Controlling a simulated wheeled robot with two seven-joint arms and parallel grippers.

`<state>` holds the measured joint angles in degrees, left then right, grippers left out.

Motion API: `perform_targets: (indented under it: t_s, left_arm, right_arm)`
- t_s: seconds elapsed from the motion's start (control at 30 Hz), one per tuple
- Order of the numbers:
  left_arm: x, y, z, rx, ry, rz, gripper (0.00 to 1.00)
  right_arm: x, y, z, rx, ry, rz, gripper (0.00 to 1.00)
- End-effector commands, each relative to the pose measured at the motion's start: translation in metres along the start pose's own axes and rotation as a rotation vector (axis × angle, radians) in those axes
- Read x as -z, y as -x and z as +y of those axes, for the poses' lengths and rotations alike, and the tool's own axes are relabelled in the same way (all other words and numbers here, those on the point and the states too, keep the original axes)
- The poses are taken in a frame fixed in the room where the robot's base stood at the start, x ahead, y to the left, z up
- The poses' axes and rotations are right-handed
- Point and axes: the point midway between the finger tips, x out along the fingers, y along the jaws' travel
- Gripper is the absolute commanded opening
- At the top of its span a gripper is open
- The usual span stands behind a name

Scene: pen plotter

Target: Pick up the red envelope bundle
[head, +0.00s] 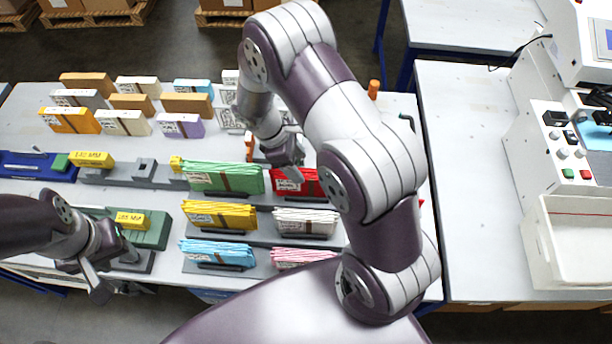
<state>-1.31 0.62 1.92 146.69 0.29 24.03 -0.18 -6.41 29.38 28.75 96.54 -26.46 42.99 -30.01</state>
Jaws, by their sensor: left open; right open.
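The red envelope bundle (312,190) stands in the back row of the envelope bundles, right of the green one. It has a dark band and a white label, and my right arm hides its right end. My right gripper (292,177) is open, over the left part of the red bundle; I cannot tell whether it touches it. My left gripper (112,286) is open and empty at the table's front left edge, away from the red bundle.
Green (212,177), yellow (207,214), white (306,222), blue (205,252) and pink (296,257) bundles stand close around. Several boxes and packets (124,122) line the back left. A machine with a white bin (585,245) is at the right. The right table (470,180) has free room.

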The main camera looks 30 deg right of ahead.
Motion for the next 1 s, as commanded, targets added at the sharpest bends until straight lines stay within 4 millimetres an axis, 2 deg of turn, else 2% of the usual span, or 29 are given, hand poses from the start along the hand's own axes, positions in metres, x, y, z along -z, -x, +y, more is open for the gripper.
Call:
perform_targets:
  t_s: [0.13, 0.27, 0.4, 1.0]
  left_arm:
    - [0.001, 0.009, 0.000, 0.000, 0.000, 0.000, 0.43]
    - [0.003, 0.022, 0.000, 0.000, 0.000, 0.001, 0.43]
    - [0.003, 0.023, 0.000, 0.000, 0.000, 0.001, 0.43]
    - [0.002, 0.019, 0.000, 0.000, 0.000, 0.000, 0.43]
  right_arm:
    - [-0.001, -0.015, 0.001, 0.002, -0.002, 0.000, 0.64]
    - [-0.001, -0.039, 0.003, 0.004, -0.001, 0.000, 0.64]
    - [0.001, -0.059, 0.004, -0.001, -0.003, 0.004, 0.64]
    - [0.003, -0.065, 0.004, -0.001, -0.004, 0.004, 0.64]
